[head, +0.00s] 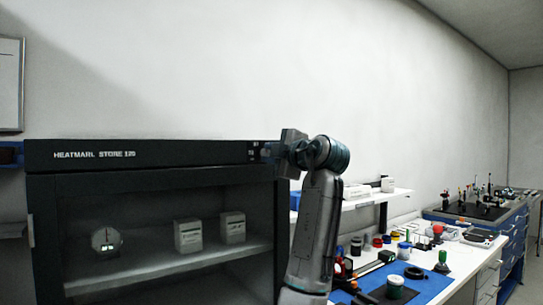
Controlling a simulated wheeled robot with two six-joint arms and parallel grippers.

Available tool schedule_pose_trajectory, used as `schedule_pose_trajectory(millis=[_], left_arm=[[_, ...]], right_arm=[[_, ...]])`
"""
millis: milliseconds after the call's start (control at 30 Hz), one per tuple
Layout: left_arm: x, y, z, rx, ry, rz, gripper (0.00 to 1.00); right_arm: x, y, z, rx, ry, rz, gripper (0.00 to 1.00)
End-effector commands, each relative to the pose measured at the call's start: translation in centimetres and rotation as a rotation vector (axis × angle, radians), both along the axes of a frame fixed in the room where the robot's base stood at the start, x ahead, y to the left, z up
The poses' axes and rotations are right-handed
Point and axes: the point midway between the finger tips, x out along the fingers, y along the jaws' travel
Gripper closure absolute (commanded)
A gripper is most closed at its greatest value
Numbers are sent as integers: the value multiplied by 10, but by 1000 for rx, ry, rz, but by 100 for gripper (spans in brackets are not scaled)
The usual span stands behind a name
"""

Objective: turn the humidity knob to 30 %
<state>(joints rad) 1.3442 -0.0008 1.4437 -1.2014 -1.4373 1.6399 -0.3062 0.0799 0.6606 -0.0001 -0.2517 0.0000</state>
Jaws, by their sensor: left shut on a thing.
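The dark cabinet (200,153) labelled "HEATMARL STORE 120" or similar stands at the left, with a panel strip along its top. My left gripper (268,151) is at the right end of that strip, shut on the humidity knob. The knob is mostly hidden by the gripper, and its setting cannot be read. Small pale markings show on the strip just left of the gripper. My right gripper is not in view.
Two white boxes (188,236) (232,227) stand on the cabinet shelf behind the front. To the right, a bench carries a blue mat (432,284) with jars and tools, below a white shelf (345,204). Another bench with blue drawers (508,240) stands farther back.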

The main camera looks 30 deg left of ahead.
Motion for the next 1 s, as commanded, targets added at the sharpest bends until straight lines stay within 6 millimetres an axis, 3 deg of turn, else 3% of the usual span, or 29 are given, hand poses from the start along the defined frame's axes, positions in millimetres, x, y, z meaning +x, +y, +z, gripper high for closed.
schedule_pose_trajectory(millis=[167, 200, 300, 667, 1000], left_arm=[[0, 0, -1, -2, 3, 1, 100], [0, 0, -1, -2, 3, 1, 71], [0, 0, -1, -1, 3, 1, 57], [-2, -8, -2, -1, 1, -2, 57], [-27, -68, -4, -2, 1, -5, 57]], right_arm=[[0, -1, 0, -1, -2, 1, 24], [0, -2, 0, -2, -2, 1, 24], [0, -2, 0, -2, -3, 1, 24], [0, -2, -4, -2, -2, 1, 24], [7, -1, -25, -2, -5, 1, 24]])
